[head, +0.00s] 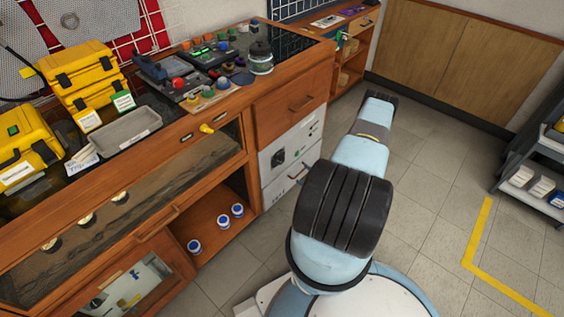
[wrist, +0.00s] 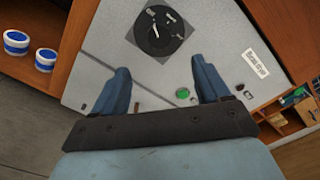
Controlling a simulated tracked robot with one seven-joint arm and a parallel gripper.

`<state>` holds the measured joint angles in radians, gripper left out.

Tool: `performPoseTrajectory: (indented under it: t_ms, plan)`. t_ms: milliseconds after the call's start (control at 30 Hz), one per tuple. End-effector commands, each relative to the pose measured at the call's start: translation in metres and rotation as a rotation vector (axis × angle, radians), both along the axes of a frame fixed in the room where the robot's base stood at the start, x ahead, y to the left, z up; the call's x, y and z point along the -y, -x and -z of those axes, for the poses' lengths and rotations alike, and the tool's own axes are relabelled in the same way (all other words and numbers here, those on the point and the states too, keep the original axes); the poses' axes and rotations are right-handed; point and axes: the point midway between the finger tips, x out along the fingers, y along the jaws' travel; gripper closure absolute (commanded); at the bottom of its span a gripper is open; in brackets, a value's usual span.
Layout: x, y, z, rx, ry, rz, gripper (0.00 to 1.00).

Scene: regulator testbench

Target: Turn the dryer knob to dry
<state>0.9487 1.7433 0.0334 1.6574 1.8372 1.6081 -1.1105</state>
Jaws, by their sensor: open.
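The dryer is a white-grey panel unit (head: 296,140) set in the wooden bench, and its face fills much of the wrist view (wrist: 205,35). Its knob is a round dark dial (wrist: 158,32) with small pale markings around it. A pale mark shows on the dial's left part, but the setting is too small to read for sure. The knob also shows small in the head view (head: 278,158). My gripper (wrist: 160,66) is open and empty, its two blue fingers pointing toward the panel, with the knob beyond the gap between them. In the head view my arm hides the gripper.
A green button (wrist: 182,93) and a white label (wrist: 256,62) are on the dryer face. White-and-blue jars (head: 195,246) stand on the open shelf left of it. A wooden drawer (head: 292,102) is above the dryer. Tiled floor (head: 430,180) to the right is clear.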

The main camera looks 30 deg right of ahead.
Motion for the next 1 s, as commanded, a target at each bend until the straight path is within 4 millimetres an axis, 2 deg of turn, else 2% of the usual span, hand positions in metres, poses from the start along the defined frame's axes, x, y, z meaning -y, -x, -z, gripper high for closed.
performPoseTrajectory:
  t_ms: [167, 700, 1000]
  plan:
    - [-0.006, -0.008, 0.004, 0.000, 0.000, 0.004, 0.24]
    - [-0.039, -0.094, 0.003, 0.001, 0.001, -0.004, 0.24]
    - [-0.051, -0.125, 0.003, -0.001, -0.001, -0.002, 0.24]
